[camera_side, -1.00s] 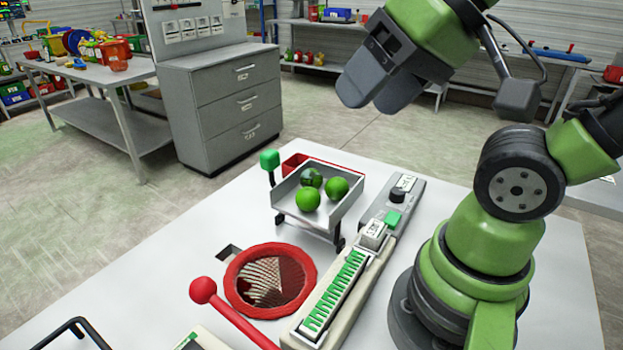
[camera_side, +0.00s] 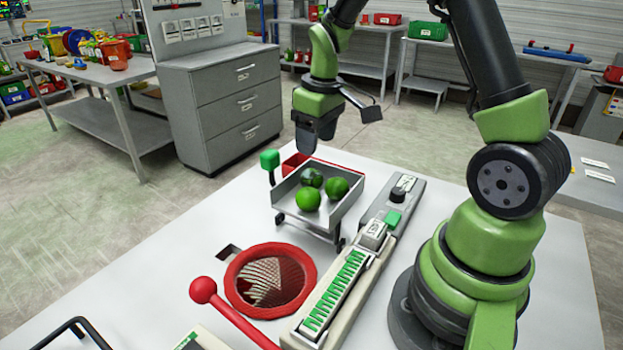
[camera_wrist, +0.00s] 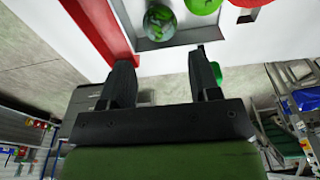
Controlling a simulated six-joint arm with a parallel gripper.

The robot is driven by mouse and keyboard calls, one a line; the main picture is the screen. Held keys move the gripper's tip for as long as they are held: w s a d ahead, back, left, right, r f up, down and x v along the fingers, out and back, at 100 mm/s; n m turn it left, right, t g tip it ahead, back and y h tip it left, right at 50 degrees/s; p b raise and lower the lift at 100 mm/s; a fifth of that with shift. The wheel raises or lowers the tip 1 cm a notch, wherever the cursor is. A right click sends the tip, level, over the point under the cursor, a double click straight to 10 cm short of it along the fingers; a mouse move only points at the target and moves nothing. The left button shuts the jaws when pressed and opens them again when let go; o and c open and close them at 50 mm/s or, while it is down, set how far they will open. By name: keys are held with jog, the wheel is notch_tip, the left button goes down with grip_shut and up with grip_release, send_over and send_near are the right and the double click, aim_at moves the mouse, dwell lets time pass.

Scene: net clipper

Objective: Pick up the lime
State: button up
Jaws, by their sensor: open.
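Several green round fruits lie in a grey metal tray (camera_side: 343,214) on the white table. A bright green lime (camera_side: 307,199) is at the front of the tray, another (camera_side: 337,188) is at the right, and a darker, mottled green ball (camera_side: 311,177) is at the back. In the wrist view the mottled ball (camera_wrist: 160,23) and a plain green lime (camera_wrist: 203,5) show past the fingers. My gripper (camera_side: 308,146) hangs fingers down, above the back edge of the tray. In the wrist view its two fingers (camera_wrist: 163,75) stand apart with nothing between them.
In front are a red ring with net (camera_side: 232,283) and a red-balled lever (camera_side: 203,290). A long device with green teeth (camera_side: 335,292) lies to the right.

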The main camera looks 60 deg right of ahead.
aim_at(312, 170)
jog(key=f, duration=0.8)
jog(key=shift+w+f, duration=0.2)
jog(key=shift+w, duration=0.2)
jog(key=c, duration=0.6)
